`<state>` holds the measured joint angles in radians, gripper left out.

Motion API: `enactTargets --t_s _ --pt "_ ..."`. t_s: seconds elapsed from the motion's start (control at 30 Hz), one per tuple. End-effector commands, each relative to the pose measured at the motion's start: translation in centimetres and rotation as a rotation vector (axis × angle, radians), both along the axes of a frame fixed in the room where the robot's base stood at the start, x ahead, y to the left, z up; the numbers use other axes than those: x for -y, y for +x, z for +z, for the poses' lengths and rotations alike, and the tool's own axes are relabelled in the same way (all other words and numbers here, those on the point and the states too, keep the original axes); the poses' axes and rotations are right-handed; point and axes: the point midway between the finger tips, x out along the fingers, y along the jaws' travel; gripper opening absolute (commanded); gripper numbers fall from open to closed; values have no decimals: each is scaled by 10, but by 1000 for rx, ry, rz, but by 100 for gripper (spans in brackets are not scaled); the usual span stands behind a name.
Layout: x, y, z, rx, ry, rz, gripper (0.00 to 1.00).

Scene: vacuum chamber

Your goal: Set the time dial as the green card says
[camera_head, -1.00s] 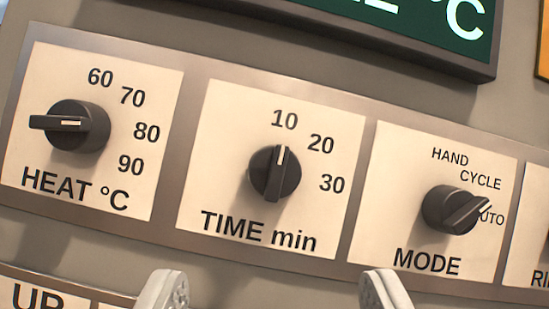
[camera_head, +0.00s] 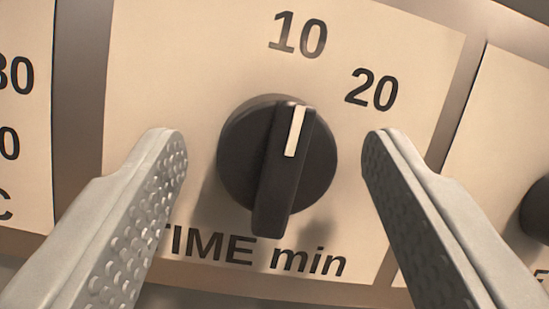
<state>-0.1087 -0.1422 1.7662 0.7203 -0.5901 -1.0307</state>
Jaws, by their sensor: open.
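The time dial (camera_head: 240,160) is a black round knob with a raised bar grip and a white pointer line. Its pointer aims up, toward the 10 mark (camera_head: 298,36). The 20 mark (camera_head: 372,90) is to its upper right. The 30 mark does not show; my right finger covers that area. The "TIME min" label is partly hidden by my left finger. My gripper (camera_head: 273,160) is open, with one finger on each side of the knob and a visible gap to it on both sides. The green card is out of view.
The heat plate's numbers (camera_head: 14,75) show at the left edge. Part of the mode knob (camera_head: 537,208) shows at the right edge. Metal strips (camera_head: 78,100) frame the cream plates.

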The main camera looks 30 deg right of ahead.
Motion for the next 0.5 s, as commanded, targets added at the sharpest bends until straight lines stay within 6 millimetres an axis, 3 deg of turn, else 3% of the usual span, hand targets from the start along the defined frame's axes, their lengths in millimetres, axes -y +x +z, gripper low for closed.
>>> enactTargets --t_s 0.07,0.3,0.5 --pt "0 0 0 0 0 0 58" --pt "0 0 0 0 0 0 14" --pt "0 0 0 3 9 0 14"
